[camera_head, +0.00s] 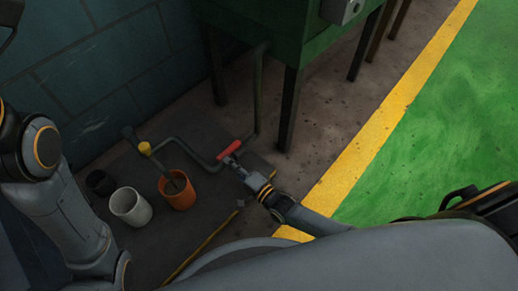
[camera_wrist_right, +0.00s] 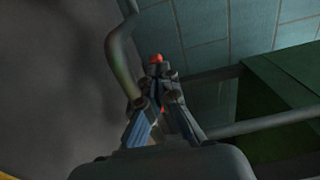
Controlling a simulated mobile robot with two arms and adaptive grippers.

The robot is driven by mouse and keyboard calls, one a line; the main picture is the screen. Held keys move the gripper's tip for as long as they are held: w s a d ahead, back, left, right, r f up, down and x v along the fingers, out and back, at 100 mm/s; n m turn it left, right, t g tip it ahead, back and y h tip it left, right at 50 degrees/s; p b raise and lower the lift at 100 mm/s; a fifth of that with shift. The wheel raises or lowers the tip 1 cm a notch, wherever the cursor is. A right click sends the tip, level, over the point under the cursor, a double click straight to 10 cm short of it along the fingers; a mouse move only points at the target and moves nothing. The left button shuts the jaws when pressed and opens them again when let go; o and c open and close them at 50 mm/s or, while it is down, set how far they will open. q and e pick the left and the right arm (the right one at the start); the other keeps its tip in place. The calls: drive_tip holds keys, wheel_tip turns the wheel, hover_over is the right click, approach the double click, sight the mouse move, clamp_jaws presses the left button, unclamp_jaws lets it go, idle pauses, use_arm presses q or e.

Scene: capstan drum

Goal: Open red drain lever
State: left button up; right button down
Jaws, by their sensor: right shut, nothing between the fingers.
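The red drain lever (camera_head: 230,148) sits on the grey drain pipe (camera_head: 182,142) below the green cabinet in the head view. My right gripper (camera_head: 230,160) is right at the lever on its near side; whether they touch I cannot tell. In the right wrist view the fingers of my right gripper (camera_wrist_right: 158,78) are closed together with nothing between them. A red piece of the lever (camera_wrist_right: 156,58) shows just beyond the fingertips, and the rest is hidden behind them. My left arm shows at the left of the head view, but its gripper is not in view.
An orange cup (camera_head: 179,196), a white cup (camera_head: 130,210) and a dark cup (camera_head: 99,182) stand left of the lever. A yellow knob (camera_head: 144,148) is on the pipe. Dark cabinet legs (camera_head: 289,108) stand behind. The green floor (camera_head: 440,120) at right is clear.

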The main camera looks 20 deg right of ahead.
drive_tip(key=v, duration=0.7)
drive_tip(key=shift+s+d, duration=0.15)
drive_tip(key=shift+s, duration=0.1)
